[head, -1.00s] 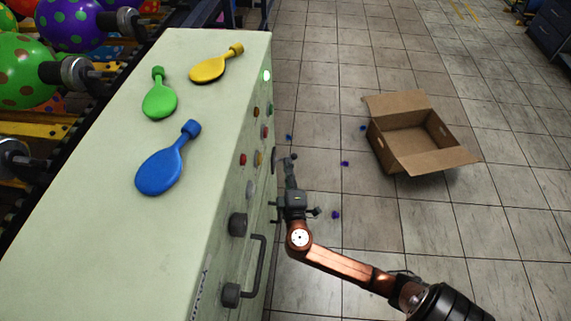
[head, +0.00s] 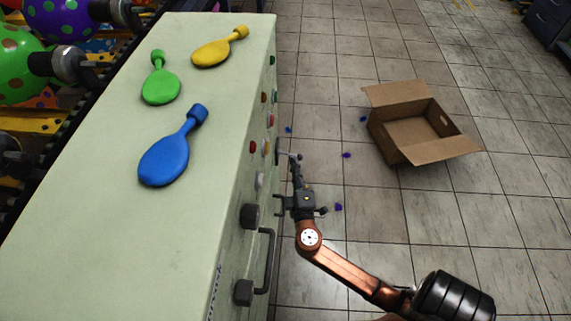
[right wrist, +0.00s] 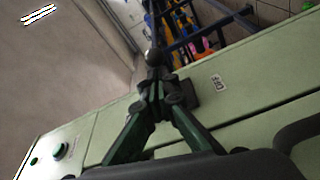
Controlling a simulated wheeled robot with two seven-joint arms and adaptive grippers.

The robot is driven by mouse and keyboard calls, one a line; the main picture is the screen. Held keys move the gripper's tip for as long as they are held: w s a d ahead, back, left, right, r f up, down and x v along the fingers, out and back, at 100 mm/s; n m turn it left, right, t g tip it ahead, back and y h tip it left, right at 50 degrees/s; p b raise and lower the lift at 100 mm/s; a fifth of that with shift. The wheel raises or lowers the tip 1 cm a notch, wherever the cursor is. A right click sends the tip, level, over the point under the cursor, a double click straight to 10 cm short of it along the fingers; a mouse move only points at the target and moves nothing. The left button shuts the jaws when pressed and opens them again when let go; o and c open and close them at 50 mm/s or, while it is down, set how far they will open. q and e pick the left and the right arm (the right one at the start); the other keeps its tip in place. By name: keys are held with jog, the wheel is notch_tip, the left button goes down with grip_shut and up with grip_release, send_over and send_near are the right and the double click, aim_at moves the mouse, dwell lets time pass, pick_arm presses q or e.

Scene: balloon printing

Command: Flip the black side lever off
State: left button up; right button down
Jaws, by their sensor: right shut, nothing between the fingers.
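The black side lever (right wrist: 155,58) with a round knob shows in the right wrist view, just beyond my right fingertips, on the pale green cabinet's side. A white label reading OFF (right wrist: 217,82) is to the right of its dark mount (right wrist: 189,95). My right gripper (right wrist: 157,92) is shut and empty, its tips against or very close to the lever; I cannot tell if they touch. The fingers hide part of the lever. In the head view my right gripper (head: 296,165) is beside the cabinet's right side, with the lever tiny there. My left gripper is out of view.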

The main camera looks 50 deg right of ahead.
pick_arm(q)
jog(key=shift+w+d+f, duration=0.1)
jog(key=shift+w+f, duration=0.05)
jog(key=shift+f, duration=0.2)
pick_arm(e)
jog(key=shift+f, duration=0.4)
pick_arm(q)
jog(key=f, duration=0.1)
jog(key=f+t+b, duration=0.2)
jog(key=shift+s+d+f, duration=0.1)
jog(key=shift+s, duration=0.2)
pick_arm(e)
jog(key=w+a+f+v, duration=0.1)
jog(key=v, duration=0.8)
jog(key=shift+s+a+f, duration=0.2)
jog(key=shift+s+f, duration=0.05)
jog(key=shift+s, duration=0.1)
